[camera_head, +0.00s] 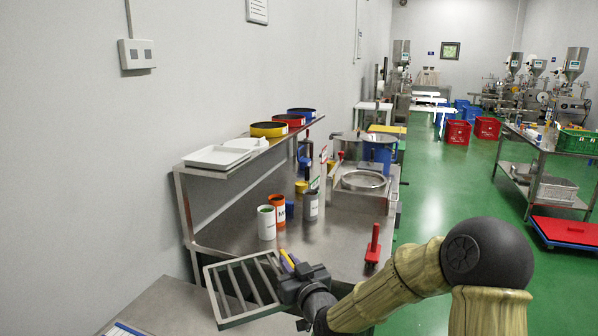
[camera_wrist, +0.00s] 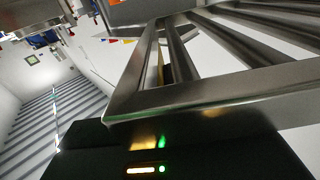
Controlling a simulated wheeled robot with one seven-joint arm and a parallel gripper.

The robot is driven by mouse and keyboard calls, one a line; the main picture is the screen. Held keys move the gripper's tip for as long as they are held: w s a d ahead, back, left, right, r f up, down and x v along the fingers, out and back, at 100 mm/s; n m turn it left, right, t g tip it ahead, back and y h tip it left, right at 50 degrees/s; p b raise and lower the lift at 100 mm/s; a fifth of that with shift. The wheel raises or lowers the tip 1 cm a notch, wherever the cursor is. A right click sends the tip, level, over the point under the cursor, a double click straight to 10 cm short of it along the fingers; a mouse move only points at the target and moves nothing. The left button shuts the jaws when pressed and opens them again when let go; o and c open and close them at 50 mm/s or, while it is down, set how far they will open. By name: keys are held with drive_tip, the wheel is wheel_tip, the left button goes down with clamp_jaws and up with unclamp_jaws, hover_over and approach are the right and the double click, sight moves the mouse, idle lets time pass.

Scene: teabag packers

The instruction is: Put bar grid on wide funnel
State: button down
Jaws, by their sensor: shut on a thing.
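The bar grid (camera_head: 243,289) is a grey metal frame with several parallel bars. My gripper (camera_head: 287,275) is shut on the right side of its frame and holds it, tilted, in front of the steel bench in the head view. In the wrist view the grid's frame and bars (camera_wrist: 215,97) fill the upper right, close to the camera. I cannot tell for certain which thing is the wide funnel. A round steel rim (camera_head: 363,180) sits in a unit on the bench, and cone-shaped steel hoppers (camera_head: 576,62) stand on machines far back.
The steel bench (camera_head: 335,240) holds white, orange and grey cups (camera_head: 267,222) and a red-handled tool (camera_head: 374,245). A shelf (camera_head: 215,172) above it carries white trays and round containers. The green floor (camera_head: 450,190) to the right is largely clear. A red platform (camera_head: 565,232) lies far right.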

wheel_tip(320, 180, up, 9)
drive_tip(key=p, duration=0.7)
drive_tip(key=shift+f, duration=0.25)
